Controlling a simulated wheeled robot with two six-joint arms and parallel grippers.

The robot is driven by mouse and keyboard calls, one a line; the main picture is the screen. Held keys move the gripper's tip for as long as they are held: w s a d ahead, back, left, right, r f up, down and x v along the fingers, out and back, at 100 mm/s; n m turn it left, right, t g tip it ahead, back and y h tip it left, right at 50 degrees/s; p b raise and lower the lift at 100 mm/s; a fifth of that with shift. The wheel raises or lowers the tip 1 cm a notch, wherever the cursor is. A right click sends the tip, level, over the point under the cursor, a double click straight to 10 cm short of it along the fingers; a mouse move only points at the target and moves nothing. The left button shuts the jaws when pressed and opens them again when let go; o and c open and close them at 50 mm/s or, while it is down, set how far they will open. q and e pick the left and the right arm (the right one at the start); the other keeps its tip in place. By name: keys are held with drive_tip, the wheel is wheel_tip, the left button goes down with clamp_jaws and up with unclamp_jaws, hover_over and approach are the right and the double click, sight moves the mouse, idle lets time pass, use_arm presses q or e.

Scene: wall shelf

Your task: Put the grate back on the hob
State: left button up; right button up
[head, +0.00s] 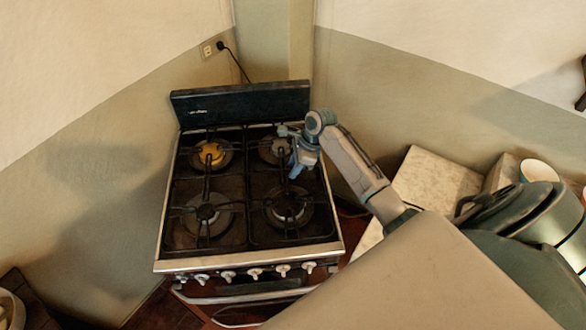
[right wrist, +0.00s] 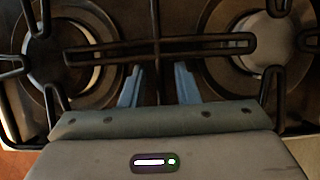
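The gas hob (head: 249,257) has black grates over its burners. The left grate (head: 206,180) lies over the left burners, and the right grate (head: 284,208) lies over the right burners. My right gripper (head: 296,170) is over the right half of the hob, close above the right grate. The arm hides part of the back right burner. My left gripper is out of view.
The hob's dark back panel (head: 240,103) stands behind the burners. Knobs (head: 254,273) line the front. Walls close in on both sides.

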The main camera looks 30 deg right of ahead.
drive_tip(key=b+v, duration=0.3)
drive_tip(key=v, duration=0.7)
drive_tip(key=shift+d+r, duration=0.15)
drive_tip(key=shift+r, duration=0.1)
drive_tip(key=shift+s+r, duration=0.15)
drive_tip(key=shift+r, duration=0.25)
drive_tip(key=shift+f, duration=0.1)
